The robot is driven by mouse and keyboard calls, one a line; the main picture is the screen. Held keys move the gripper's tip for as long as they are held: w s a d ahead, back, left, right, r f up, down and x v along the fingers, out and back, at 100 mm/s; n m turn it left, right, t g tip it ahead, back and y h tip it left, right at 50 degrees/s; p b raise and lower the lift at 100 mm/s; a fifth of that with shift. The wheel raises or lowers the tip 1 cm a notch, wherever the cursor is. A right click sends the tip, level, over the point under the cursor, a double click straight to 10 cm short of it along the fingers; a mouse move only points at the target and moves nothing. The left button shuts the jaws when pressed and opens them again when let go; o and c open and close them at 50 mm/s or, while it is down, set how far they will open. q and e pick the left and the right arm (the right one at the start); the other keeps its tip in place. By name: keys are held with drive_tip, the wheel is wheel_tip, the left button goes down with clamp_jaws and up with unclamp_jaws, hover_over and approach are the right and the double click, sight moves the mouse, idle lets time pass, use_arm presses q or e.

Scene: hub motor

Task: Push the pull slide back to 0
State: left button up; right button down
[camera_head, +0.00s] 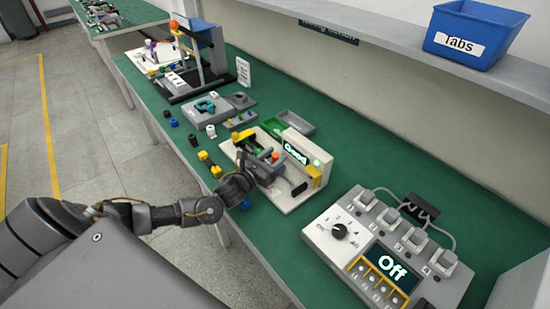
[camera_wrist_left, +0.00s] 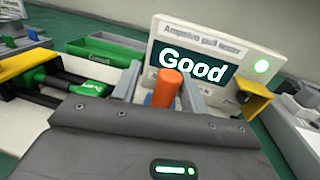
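The pull tester (camera_head: 285,190) is a white-based fixture in the middle of the green bench. Its panel reads "Good" with a lit green lamp, and it shows large in the left wrist view (camera_wrist_left: 205,70). An upright orange knob (camera_wrist_left: 166,88) stands in front of this panel; it also shows in the head view (camera_head: 276,157). My left gripper (camera_head: 262,174) is low over the fixture. In the wrist view its grey fingers (camera_wrist_left: 160,90) stand either side of the knob and look open, with a gap at the left. The knob's lower part and any slide scale are hidden. My right gripper is not in view.
A white control box (camera_head: 385,245) with a dial, several switches and an "Off" display stands at the right. A green tray (camera_head: 294,122) lies behind the fixture. Loose small parts lie to its left. A blue "Tabs" bin (camera_head: 475,32) is on the shelf above.

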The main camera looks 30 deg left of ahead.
use_arm(q)
drive_tip(key=shift+d, duration=0.15)
drive_tip(key=shift+s, duration=0.3)
drive_tip(key=s, duration=0.3)
drive_tip(key=s+a+b, duration=0.1)
drive_tip(key=s, duration=0.4)
drive_tip(key=shift+s+a+f, duration=0.1)
drive_tip(key=shift+s+a, duration=0.2)
drive_tip(key=shift+a, duration=0.1)
drive_tip(key=shift+s+a+b, duration=0.15)
drive_tip(key=shift+s+b, duration=0.15)
drive_tip(key=shift+s, duration=0.45)
